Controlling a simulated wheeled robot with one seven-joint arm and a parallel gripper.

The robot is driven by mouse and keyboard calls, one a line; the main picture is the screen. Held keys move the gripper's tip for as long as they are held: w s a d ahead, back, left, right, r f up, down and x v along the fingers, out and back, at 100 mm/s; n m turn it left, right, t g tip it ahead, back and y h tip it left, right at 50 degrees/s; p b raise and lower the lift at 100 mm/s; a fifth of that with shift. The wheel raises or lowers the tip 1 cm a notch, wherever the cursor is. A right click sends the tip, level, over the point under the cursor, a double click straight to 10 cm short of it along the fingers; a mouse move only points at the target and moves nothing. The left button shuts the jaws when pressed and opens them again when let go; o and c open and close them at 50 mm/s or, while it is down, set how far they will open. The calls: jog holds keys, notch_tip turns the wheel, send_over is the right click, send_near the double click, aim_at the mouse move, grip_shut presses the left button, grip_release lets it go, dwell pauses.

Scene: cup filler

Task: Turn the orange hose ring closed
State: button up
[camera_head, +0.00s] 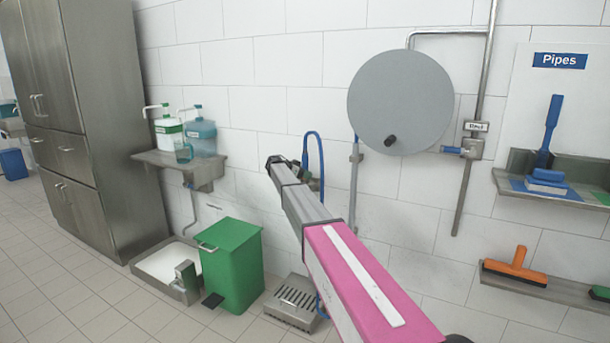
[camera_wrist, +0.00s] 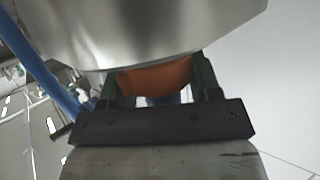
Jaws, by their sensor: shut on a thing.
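The orange hose ring (camera_wrist: 155,79) shows in the wrist view, between the two dark green fingers of my gripper (camera_wrist: 153,84). The gripper is shut on the ring, with one finger on each side. A large shiny metal body hides the ring's upper part. A blue hose (camera_wrist: 48,72) runs down the left of the wrist view, and a bit of blue shows just below the ring. In the head view the blue hose (camera_head: 320,150) loops by the wall, near the far end of my arm. The ring is hidden there, and the fingers cannot be made out.
A round grey reel (camera_head: 400,95) hangs on the tiled wall right of my arm's end. A green bin (camera_head: 232,265) and a grey slotted box (camera_head: 295,303) stand on the floor below. A shelf with bottles (camera_head: 180,165) is at left. Open tiled floor lies front left.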

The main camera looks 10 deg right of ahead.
jog(key=shift+m+g, duration=0.6)
jog(key=shift+g, duration=0.1)
jog(key=shift+f+g, duration=0.1)
jog(key=shift+g, duration=0.2)
jog(key=o, duration=0.9)
jog(key=v, duration=1.1)
jog(key=shift+f, duration=0.15)
